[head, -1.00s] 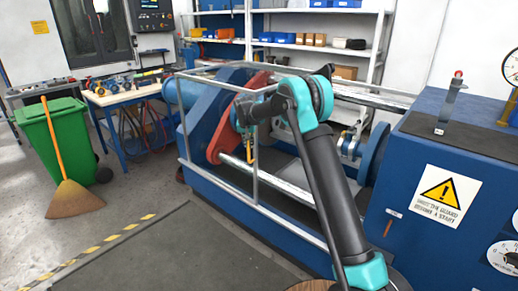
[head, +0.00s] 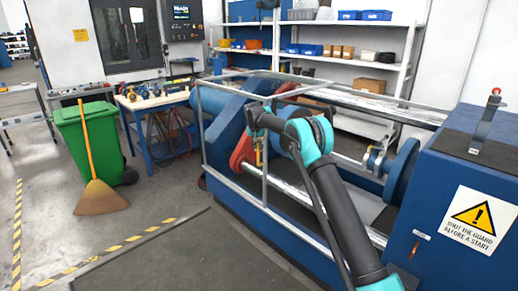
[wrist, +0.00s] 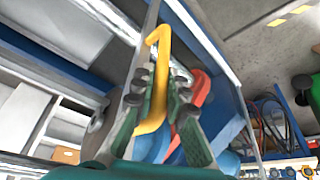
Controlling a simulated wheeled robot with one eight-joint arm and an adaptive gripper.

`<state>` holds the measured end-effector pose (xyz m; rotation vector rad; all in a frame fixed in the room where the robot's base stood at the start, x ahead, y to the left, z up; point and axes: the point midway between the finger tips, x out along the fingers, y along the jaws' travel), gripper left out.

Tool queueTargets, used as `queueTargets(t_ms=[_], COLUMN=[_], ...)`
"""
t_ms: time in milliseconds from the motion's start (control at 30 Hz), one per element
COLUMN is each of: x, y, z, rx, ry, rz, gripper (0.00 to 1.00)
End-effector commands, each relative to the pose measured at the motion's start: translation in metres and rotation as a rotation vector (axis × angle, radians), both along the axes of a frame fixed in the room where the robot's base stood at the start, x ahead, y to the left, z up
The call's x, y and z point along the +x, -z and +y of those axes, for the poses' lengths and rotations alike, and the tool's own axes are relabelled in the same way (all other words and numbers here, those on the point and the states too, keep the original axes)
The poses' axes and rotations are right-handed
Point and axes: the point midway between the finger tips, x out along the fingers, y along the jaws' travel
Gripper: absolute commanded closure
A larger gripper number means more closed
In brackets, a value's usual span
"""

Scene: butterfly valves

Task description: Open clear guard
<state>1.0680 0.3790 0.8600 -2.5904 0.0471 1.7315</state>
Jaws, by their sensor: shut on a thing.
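The clear guard has a grey metal frame (head: 264,178) with see-through panels and stands around the blue machine's spindle area in the head view. A yellow handle (wrist: 160,80) shows large in the wrist view; in the head view it is a small yellow mark beside the frame's middle post. My gripper (wrist: 155,90) has its green fingers with dark pads on both sides of the yellow handle, shut on it. In the head view my gripper (head: 259,140) is at the front of the guard, partly hidden by my arm.
The blue machine housing (head: 440,195) with a warning sign (head: 472,220) stands at right. A green bin (head: 90,145), a broom (head: 100,195) and a workbench (head: 150,100) stand at left. Shelves are behind. Open floor lies in front, with a dark mat (head: 165,258).

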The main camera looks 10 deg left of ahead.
Motion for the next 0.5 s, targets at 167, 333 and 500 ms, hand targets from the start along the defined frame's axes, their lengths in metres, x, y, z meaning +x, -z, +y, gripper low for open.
queueTargets(t_ms=[167, 333, 500], x=[0.0003, 0.0001, 0.0], y=[-0.0003, -0.0002, -0.0001], z=[-0.0002, -0.0003, -0.0003], rx=[0.0, 0.0, 0.0], ry=[0.0, 0.0, 0.0], rz=[-0.001, -0.001, -0.001], gripper=[0.82, 0.66, 0.66])
